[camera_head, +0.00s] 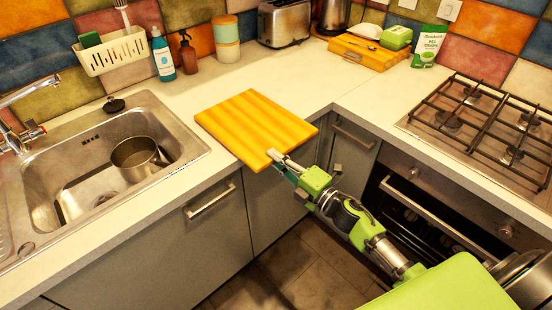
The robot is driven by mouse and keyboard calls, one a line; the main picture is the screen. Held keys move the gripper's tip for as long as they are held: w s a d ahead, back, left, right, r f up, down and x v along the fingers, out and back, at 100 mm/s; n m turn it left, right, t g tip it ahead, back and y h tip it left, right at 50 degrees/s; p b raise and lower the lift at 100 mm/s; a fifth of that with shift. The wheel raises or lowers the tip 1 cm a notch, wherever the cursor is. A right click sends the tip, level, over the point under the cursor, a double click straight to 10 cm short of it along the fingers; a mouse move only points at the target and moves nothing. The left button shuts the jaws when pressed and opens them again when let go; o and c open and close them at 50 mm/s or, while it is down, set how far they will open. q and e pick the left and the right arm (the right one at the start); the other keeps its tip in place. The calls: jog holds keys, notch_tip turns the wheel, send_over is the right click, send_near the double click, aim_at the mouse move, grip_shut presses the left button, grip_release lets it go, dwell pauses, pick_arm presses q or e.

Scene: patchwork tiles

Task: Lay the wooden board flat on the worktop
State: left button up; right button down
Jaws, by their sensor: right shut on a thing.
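The wooden board (256,128), yellow-orange with stripes, is at the worktop's inner corner, right of the sink. It looks about level and lies over the worktop (352,92), with its near corner sticking out past the front edge. I cannot tell whether its underside fully touches the surface. My right gripper (281,163) reaches in from the lower right and is shut on the board's near edge, by that corner. My left gripper is not in view.
A sink (190,150) with a metal pot (136,157) is at left. A gas hob (485,125) is at right. Worktop behind the board is clear.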

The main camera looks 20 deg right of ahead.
jog(key=shift+r, duration=0.2)
jog(key=c, duration=2)
grip_release()
jog(key=shift+o, duration=0.2)
jog(key=v, duration=1.2)
